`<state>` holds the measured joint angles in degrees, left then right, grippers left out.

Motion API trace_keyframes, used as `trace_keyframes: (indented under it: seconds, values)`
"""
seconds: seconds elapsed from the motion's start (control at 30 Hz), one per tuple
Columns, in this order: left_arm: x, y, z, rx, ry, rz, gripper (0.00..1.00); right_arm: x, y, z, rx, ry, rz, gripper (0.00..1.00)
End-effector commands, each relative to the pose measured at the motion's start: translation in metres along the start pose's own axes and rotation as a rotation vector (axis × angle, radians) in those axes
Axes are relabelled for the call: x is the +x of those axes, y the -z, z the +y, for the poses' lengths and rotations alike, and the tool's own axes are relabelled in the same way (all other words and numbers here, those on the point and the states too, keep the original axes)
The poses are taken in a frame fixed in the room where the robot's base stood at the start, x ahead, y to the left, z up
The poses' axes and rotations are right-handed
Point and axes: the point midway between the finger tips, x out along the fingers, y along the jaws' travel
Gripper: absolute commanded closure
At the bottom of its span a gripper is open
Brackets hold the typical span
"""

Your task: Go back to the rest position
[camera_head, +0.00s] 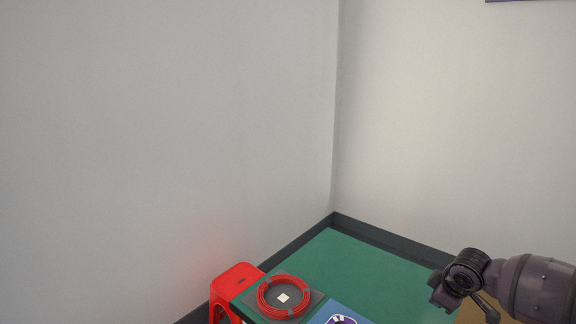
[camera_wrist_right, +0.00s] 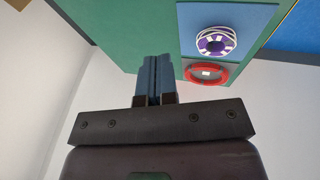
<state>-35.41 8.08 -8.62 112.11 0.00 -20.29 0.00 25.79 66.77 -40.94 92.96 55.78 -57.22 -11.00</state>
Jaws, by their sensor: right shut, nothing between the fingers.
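My right arm (camera_head: 535,285) comes in from the right edge in the head view and hangs over the right side of the green table. In the right wrist view my right gripper (camera_wrist_right: 155,60) has its two blue fingers pressed together, with nothing between them. A coil of red cable (camera_head: 284,297) lies on a dark square plate on the table, well to the left of my right arm. It also shows in the right wrist view (camera_wrist_right: 192,73), to the right of the fingers and apart from them. My left gripper is in neither view.
The green table (camera_head: 370,270) stands in the corner between plain walls; its middle is clear. A red stool (camera_head: 232,285) stands at its left edge. A blue mat (camera_wrist_right: 256,15) carries a purple and white spool (camera_wrist_right: 216,41) with pale cable, beside the red coil.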

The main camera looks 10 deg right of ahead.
Motion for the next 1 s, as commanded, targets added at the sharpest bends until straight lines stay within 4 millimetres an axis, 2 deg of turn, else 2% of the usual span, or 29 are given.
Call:
trace_keyframes:
  seconds: [0.03,0.13,0.2,0.33,0.47,0.6,0.77,0.87,1.0]
  values:
    - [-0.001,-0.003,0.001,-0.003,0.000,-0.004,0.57,0.002,0.017,-0.007,-0.014,-0.024,0.063,1.00]
    - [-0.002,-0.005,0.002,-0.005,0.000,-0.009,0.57,0.007,0.046,-0.025,-0.034,-0.072,0.197,1.00]
    - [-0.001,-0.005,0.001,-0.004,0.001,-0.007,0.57,0.011,0.065,-0.045,-0.041,-0.096,0.300,1.00]
    - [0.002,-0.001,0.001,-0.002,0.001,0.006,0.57,0.016,0.089,-0.088,-0.026,-0.125,0.481,1.00]
    - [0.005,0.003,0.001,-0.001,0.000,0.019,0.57,0.017,0.097,-0.130,0.023,-0.150,0.634,1.00]
    - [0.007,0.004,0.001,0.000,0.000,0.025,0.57,0.015,0.091,-0.168,0.098,-0.179,0.746,1.00]
    - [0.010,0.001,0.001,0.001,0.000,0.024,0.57,0.015,0.068,-0.203,0.206,-0.221,0.810,1.00]
    - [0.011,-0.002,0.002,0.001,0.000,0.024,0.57,0.017,0.045,-0.223,0.283,-0.247,0.815,1.00]
    - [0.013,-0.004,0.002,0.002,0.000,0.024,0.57,0.025,0.003,-0.252,0.405,-0.276,0.768,1.00]
